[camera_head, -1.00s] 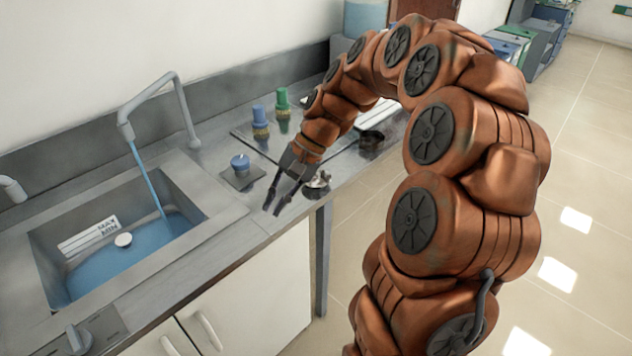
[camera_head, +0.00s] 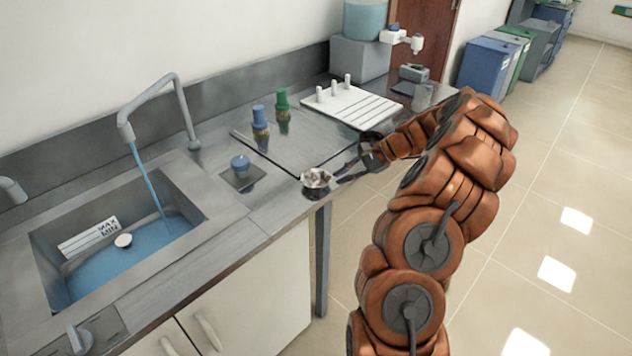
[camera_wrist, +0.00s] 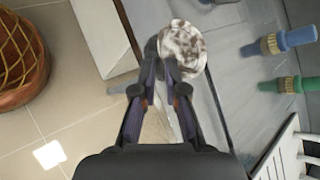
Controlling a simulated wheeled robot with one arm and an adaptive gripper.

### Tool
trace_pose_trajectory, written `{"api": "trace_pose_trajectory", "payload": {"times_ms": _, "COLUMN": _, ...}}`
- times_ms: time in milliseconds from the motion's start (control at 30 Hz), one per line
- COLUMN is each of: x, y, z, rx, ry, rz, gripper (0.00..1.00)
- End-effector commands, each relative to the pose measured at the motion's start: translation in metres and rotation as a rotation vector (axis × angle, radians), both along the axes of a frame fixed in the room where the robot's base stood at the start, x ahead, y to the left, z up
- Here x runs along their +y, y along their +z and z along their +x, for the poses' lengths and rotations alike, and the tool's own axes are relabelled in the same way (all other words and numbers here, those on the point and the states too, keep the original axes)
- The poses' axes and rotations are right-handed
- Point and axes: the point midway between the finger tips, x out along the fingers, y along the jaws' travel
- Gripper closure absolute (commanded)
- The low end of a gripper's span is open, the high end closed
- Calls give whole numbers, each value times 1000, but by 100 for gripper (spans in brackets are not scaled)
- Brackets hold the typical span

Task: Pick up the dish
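The dish (camera_head: 316,180) is small, round and mottled white and dark. It is at the front edge of the worktop, right of the sink, in the head view. In the wrist view the dish (camera_wrist: 184,48) is just beyond my fingertips. My gripper (camera_head: 340,178) reaches it from the right, low over the counter edge. In the wrist view my gripper's (camera_wrist: 160,46) two fingers come close together at the dish's left rim, one overlapping it. I cannot tell whether they pinch the rim. The dish looks upright at worktop height.
The sink (camera_head: 185,187) with running water is at the left. A blue-topped bottle (camera_head: 260,120), a green-topped bottle (camera_head: 282,103) and a small blue-capped item (camera_head: 240,163) stand behind the dish. A white rack (camera_head: 352,105) is farther back. Open floor (camera_head: 530,220) is at the right.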

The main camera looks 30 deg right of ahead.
Motion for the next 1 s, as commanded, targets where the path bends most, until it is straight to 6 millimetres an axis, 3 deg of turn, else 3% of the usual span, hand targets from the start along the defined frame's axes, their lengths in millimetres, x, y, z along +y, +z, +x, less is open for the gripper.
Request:
{"api": "trace_pose_trajectory", "payload": {"times_ms": 533, "x": 40, "y": -30, "z": 26, "rx": 2, "ry": 6, "rz": 3, "gripper": 89}}
{"api": "trace_pose_trajectory", "payload": {"times_ms": 833, "x": 44, "y": -37, "z": 30, "rx": -1, "ry": 2, "rz": -2, "gripper": 89}}
{"api": "trace_pose_trajectory", "payload": {"times_ms": 1000, "x": 44, "y": -37, "z": 30, "rx": -1, "ry": 2, "rz": -2, "gripper": 100}}
